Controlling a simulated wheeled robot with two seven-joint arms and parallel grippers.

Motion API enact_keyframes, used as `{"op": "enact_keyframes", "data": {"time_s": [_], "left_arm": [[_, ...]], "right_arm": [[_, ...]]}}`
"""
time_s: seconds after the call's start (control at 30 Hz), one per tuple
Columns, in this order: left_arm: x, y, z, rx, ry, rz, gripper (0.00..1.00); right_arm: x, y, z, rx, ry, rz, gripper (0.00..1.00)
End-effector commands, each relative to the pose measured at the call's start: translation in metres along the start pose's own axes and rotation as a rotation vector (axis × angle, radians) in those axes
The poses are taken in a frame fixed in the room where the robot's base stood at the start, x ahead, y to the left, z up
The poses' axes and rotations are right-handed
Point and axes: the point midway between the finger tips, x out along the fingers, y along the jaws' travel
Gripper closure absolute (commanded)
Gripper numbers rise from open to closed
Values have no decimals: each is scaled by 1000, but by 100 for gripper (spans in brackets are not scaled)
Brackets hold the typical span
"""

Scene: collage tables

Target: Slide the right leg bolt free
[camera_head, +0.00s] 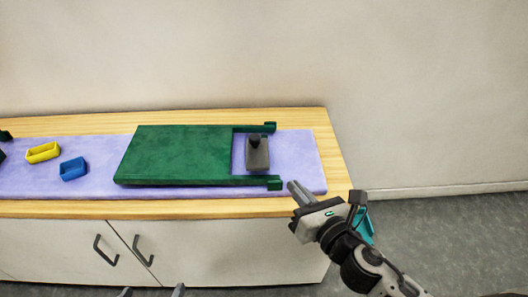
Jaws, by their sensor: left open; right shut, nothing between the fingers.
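A dark green panel (180,153) lies flat on the lavender mat, with two green legs reaching right from it. The far leg ends in a small green block (270,126); the near leg ends in another block (275,184). A grey block with a black knob (257,155) sits between the legs. I cannot tell which part is the right leg bolt. My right gripper (294,188) is shut and empty, its fingertips just right of the near leg's end block. Two grey fingertips of my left gripper (152,291) show apart at the bottom edge, below the counter; it is open.
The wooden counter (330,160) carries the lavender mat (305,155). A yellow tray (43,152) and a blue tray (73,169) lie left of the panel. Dark green pieces are cut off at the far left edge. Cabinet handles stick out below the counter. Grey floor is open at right.

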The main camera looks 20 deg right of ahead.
Motion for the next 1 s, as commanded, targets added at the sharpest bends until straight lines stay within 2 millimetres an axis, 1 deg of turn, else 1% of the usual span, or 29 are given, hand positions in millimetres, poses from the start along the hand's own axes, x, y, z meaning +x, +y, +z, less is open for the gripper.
{"op": "enact_keyframes", "data": {"time_s": [0.03, 0.07, 0.1, 0.17, 0.47, 0.57, 0.67, 0.77, 1.0], "left_arm": [[0, 0, 1, -3, 2, 0, 11], [0, 0, 1, -4, 2, 1, 11], [-1, 0, 1, -5, 2, 1, 11], [-2, 1, 1, -6, 1, 1, 11], [-2, 0, 2, -7, -2, 0, 11], [-3, 0, 2, -6, -4, -1, 11], [-4, 0, 0, -3, -6, -4, 11], [-5, 0, -2, 3, -9, -7, 11], [-4, -2, -3, 13, -12, -13, 11]], "right_arm": [[2, 0, 2, -109, -13, 14, 100], [3, 1, 3, -159, -19, 19, 100], [4, 1, 5, -208, -26, 23, 100], [4, 2, 6, -247, -30, 26, 100], [5, 2, 6, -254, -31, 26, 100], [9, 2, 7, -252, -32, 25, 100], [20, 2, 9, -252, -33, 25, 100], [39, 3, 10, -252, -34, 25, 100], [91, 4, 10, -250, -33, 24, 100]]}}
